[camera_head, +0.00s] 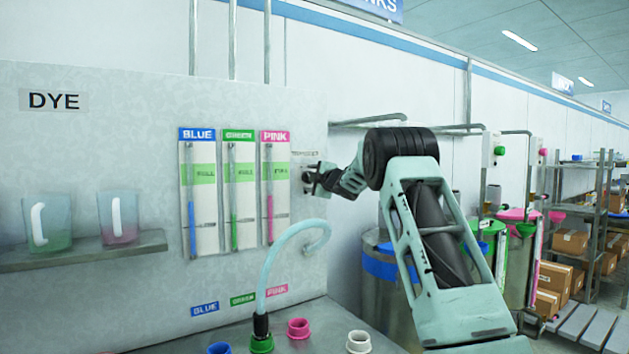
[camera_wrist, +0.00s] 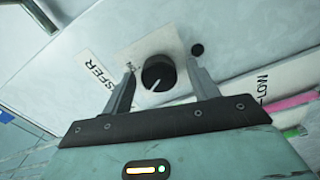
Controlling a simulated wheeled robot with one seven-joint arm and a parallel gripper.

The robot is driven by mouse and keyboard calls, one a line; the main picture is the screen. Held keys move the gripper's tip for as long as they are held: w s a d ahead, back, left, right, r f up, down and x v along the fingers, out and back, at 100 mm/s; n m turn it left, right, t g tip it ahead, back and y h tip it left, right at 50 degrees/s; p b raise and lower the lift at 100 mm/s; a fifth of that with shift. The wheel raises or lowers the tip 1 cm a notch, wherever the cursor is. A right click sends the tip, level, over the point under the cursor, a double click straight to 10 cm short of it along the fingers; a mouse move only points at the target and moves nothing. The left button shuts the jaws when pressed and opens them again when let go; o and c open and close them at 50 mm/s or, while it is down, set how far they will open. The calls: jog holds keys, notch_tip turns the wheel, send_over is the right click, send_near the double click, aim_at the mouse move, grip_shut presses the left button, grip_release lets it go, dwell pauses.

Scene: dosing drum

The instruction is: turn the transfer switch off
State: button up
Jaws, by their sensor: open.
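The transfer switch (camera_wrist: 159,76) is a round black knob with a white pointer line, on a pale plate on the panel. In the wrist view its pointer slants toward the lower left of the picture. A label reading "SFER" (camera_wrist: 97,68) is partly visible beside it. My gripper (camera_wrist: 162,86) is open, with one finger on each side of the knob; I cannot tell whether either finger touches it. In the head view my gripper (camera_head: 310,180) is at the panel's right side, below a small label, and hides most of the switch.
Blue, green and pink level gauges (camera_head: 233,195) stand just left of my gripper. A pale curved hose (camera_head: 275,260) rises from a green fitting below. Drums (camera_head: 390,285) stand right of the panel.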

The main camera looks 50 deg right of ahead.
jog(key=b+v, duration=0.5)
jog(key=v, duration=1.2)
jog(key=shift+s+a, duration=0.15)
